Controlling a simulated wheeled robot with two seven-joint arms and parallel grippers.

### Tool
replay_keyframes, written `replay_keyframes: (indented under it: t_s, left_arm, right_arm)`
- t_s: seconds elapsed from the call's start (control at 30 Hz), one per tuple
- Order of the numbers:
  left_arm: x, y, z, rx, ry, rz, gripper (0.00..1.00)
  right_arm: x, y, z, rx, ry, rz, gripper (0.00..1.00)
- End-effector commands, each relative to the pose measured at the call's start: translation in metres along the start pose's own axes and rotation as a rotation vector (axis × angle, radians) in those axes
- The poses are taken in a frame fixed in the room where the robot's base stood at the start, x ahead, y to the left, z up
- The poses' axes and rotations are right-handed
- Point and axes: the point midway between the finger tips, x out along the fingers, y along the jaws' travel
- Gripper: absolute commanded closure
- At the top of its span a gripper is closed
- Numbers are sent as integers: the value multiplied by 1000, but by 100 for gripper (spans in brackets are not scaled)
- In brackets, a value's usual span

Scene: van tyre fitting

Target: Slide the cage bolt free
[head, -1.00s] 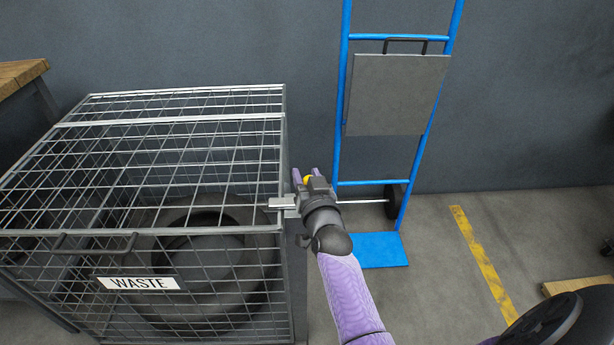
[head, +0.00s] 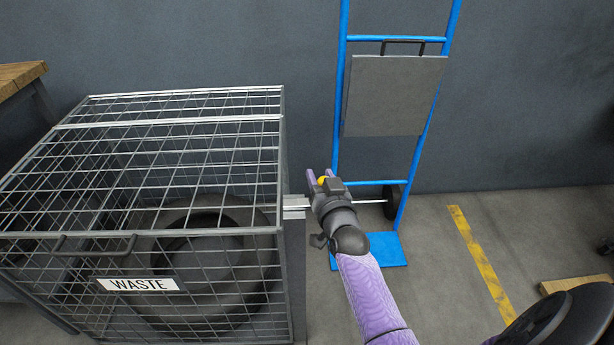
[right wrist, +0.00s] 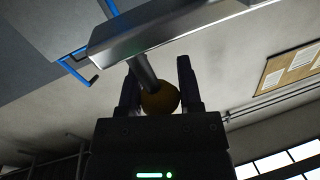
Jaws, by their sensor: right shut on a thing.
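The wire cage (head: 282,160) marked WASTE stands at the left in the head view, with a dark tyre (head: 255,215) inside. The cage bolt's pale metal (head: 294,203) shows at the cage's right side, partly hidden by my gripper. My right gripper (head: 319,178) is just right of the cage, shut on the bolt's yellow knob (head: 322,181). In the right wrist view the knob (right wrist: 160,99) sits between the two fingers, with a metal stem (right wrist: 141,71) running up to a pale metal bar (right wrist: 165,30). My left gripper is not in view.
A blue hand truck (head: 338,120) with a grey panel (head: 396,95) stands against the wall behind my right arm. A wooden bench (head: 22,75) is at the far left. Open floor with a yellow line (head: 482,260) lies to the right.

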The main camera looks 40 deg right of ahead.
Motion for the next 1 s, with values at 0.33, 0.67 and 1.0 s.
replay_keyframes:
  t_s: [0.33,0.67,1.0]
  left_arm:
    - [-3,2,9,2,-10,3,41]
    - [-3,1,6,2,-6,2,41]
    - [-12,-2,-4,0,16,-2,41]
  right_arm:
    - [-4,17,-2,0,-5,0,100]
    - [-4,17,-3,0,-4,0,19]
    - [-19,16,-5,1,-6,-1,19]
